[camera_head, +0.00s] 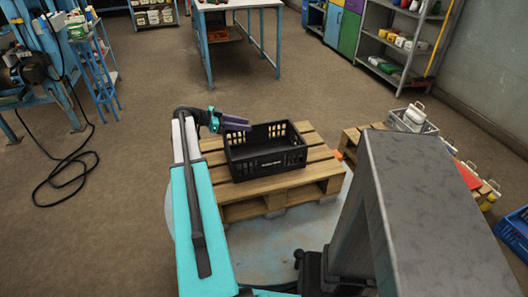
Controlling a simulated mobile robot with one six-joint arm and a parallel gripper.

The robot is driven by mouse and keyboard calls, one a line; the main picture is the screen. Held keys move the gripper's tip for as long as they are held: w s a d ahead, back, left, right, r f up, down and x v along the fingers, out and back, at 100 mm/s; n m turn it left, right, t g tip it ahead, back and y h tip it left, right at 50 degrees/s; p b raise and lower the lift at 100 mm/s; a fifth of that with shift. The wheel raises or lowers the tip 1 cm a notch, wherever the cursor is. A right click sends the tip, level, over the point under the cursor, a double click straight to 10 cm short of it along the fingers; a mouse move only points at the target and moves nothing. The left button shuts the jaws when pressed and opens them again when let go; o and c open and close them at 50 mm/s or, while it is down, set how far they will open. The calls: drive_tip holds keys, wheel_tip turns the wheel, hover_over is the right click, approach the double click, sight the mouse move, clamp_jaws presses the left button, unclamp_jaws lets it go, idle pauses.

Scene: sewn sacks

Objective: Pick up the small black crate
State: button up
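The small black crate (270,164) stands upright on a wooden pallet (222,186). It has slotted walls and looks empty. My gripper (247,124) is at the crate's back left corner, with its dark purple fingers pointing right. In this view the fingers overlap the crate's rim; I cannot tell whether they touch it or hover above it. The gap between the fingers does not show, so I cannot tell whether they are open or shut.
A second wooden pallet (351,136) at the right bears a grey crate (408,121) and other items. A blue crate (514,236) is at the right edge. A blue-framed table (238,4) stands behind. A black cable (62,160) lies on the floor at left. The floor behind the pallet is clear.

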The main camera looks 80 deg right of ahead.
drive_tip(key=shift+s, duration=0.1)
drive_tip(key=shift+p+x, duration=0.8)
drive_tip(key=shift+x, duration=1.75)
drive_tip(key=shift+a, duration=0.1)
clamp_jaws()
